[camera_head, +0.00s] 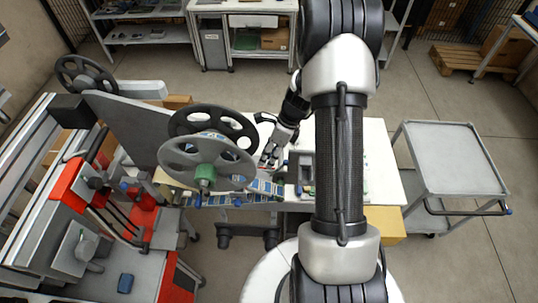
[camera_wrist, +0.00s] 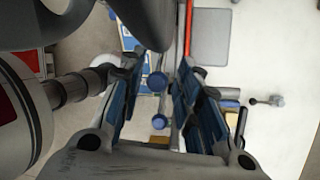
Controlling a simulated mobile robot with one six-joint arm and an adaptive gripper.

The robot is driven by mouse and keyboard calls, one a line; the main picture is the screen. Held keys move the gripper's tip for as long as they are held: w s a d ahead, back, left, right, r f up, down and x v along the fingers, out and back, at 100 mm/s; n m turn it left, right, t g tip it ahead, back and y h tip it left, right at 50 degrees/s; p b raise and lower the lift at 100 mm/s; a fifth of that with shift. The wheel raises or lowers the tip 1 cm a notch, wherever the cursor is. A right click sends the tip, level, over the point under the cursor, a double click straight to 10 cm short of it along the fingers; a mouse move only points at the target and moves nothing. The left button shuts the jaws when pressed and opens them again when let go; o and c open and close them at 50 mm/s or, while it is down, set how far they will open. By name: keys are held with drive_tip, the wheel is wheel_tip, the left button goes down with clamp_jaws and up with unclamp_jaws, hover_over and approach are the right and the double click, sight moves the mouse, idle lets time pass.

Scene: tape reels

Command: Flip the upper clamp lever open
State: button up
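My gripper (camera_head: 268,160) is over the white worktable, just right of the grey reel. In the wrist view my gripper (camera_wrist: 160,64) is open, its two blue-padded fingers apart with nothing held between them. An upper blue round knob (camera_wrist: 157,82) and a lower blue round knob (camera_wrist: 158,121) show in the gap between the fingers, seemingly below them. I cannot tell for sure which is the upper clamp lever. A small lever with a dark ball end (camera_wrist: 265,101) lies right of the right finger. The fingers and palm hide part of the fixture.
The grey reel (camera_head: 190,165) with its green hub (camera_head: 204,176) stands close left of my gripper, beside a dark reel (camera_head: 243,127). The red and grey machine (camera_head: 140,265) is front left. The white table (camera_head: 380,150) and a grey cart (camera_head: 450,160) are at right, mostly clear.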

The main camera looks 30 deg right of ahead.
drive_tip(key=shift+o, duration=0.2)
drive_tip(key=v, duration=1.2)
